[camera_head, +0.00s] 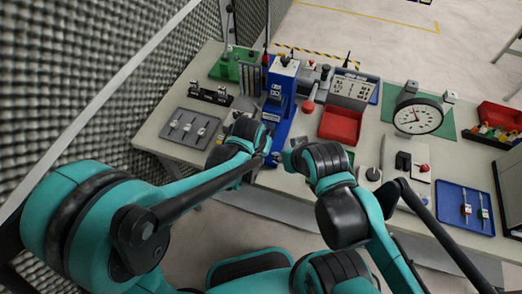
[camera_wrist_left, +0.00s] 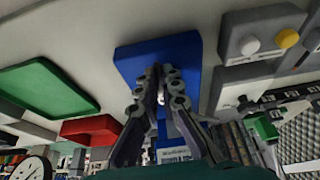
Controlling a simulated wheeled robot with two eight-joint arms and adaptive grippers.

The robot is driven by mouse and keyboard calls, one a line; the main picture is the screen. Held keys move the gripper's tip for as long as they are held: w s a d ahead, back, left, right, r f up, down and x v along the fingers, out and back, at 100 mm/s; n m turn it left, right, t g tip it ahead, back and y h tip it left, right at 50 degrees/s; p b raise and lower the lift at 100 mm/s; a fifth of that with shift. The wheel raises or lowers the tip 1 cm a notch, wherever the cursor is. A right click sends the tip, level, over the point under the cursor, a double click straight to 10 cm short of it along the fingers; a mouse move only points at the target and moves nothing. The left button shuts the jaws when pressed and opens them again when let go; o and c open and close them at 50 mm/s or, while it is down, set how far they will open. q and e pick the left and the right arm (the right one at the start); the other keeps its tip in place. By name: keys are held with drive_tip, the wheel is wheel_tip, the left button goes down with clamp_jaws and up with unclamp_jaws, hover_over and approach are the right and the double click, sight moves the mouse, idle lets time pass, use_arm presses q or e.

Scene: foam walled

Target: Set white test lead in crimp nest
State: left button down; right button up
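A blue press-like fixture (camera_head: 282,88) stands mid-bench on a blue base (camera_head: 276,140); a blue block (camera_wrist_left: 185,50), probably part of it, shows behind the fingers in the left wrist view. I cannot make out the crimp nest. My left gripper (camera_head: 268,157) is at the front of the base. Its fingers (camera_wrist_left: 160,70) are close together, with a small pale spot between them; I cannot tell if it is a held lead. My right gripper (camera_head: 287,157) is close beside it, its fingers hidden. Several pale leads (camera_head: 188,127) lie in a grey tray (camera_head: 170,143) at left.
A red bin (camera_head: 340,124) and a dial gauge (camera_head: 418,116) stand right of the fixture. A foam wall (camera_head: 90,100) borders the left side. Bench between grey tray and fixture is partly clear.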

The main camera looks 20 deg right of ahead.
use_arm(q)
drive_tip(key=shift+f+b, duration=0.65)
drive_tip(key=shift+f, duration=0.05)
drive_tip(key=c, duration=1.6)
unclamp_jaws()
drive_tip(key=shift+c, duration=0.2)
drive_tip(key=shift+r, duration=0.15)
drive_tip(key=v, duration=1.1)
drive_tip(key=shift+s+a+r, duration=0.2)
drive_tip(key=shift+r, duration=0.15)
